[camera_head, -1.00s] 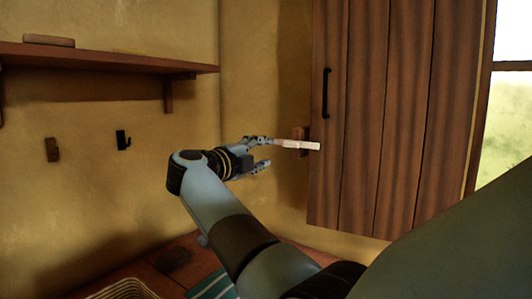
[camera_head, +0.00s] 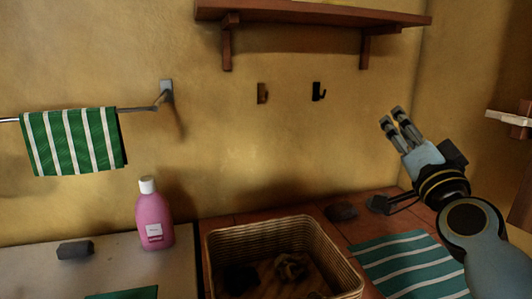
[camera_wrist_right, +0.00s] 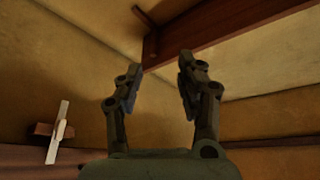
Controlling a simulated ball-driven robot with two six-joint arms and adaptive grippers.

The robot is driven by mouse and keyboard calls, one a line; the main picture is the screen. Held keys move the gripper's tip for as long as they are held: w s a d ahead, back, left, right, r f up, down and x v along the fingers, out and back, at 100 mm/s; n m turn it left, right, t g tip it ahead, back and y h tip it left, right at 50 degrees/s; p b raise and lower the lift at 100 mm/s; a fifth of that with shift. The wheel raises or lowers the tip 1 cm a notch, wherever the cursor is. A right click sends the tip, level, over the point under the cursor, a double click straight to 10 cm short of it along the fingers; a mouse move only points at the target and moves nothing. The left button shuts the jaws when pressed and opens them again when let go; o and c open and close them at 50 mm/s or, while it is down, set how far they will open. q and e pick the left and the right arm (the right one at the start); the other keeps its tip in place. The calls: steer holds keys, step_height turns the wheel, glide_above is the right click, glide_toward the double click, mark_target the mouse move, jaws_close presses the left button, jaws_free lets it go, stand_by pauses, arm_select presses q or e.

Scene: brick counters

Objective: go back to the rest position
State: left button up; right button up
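My right gripper (camera_head: 391,115) is raised in front of the yellow wall at the right of the head view, its fingers pointing up and left. In the right wrist view the two fingers (camera_wrist_right: 160,66) stand apart with nothing between them. The gripper is empty and touches nothing that I can see. My left gripper is not in view.
A white piece (camera_head: 508,118) sits at a wooden block (camera_head: 524,108) at the far right. A wooden shelf (camera_head: 310,13) and two hooks (camera_head: 318,92) are on the wall. Below are a wicker basket (camera_head: 225,240), striped cloth (camera_head: 410,265) and pink bottle (camera_head: 153,215).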

steer(key=s+a+f+n+g+y, duration=0.25)
steer(key=s+f+n+g, duration=0.2)
steer(key=s+f, duration=0.3)
steer(key=s+a+f+n+g+y, duration=0.2)
steer(key=s+a+f+n+g, duration=0.15)
steer(key=s+f+g, duration=0.35)
steer(key=s+d+f+g+h, duration=0.2)
steer(key=s+d+f, duration=0.1)
steer(key=s, duration=0.4)
steer(key=s+d+f+g+h, duration=0.1)
steer(key=s+d+f+g, duration=0.15)
steer(key=s, duration=0.45)
steer(key=s+d+f+g+h, duration=0.2)
steer(key=s+d+f, duration=0.1)
steer(key=s, duration=0.3)
step_height(320, 180, down, 32)
steer(key=s+d+g+b, duration=0.2)
steer(key=b, duration=0.5)
steer(key=s+d+f+b, duration=0.1)
steer(key=s+f+b, duration=0.4)
steer(key=s+f, duration=1.4)
step_height(320, 180, down, 4)
steer(key=shift+s+f+g, duration=0.15)
steer(key=shift+f+g, duration=0.05)
steer(key=shift+g, duration=0.2)
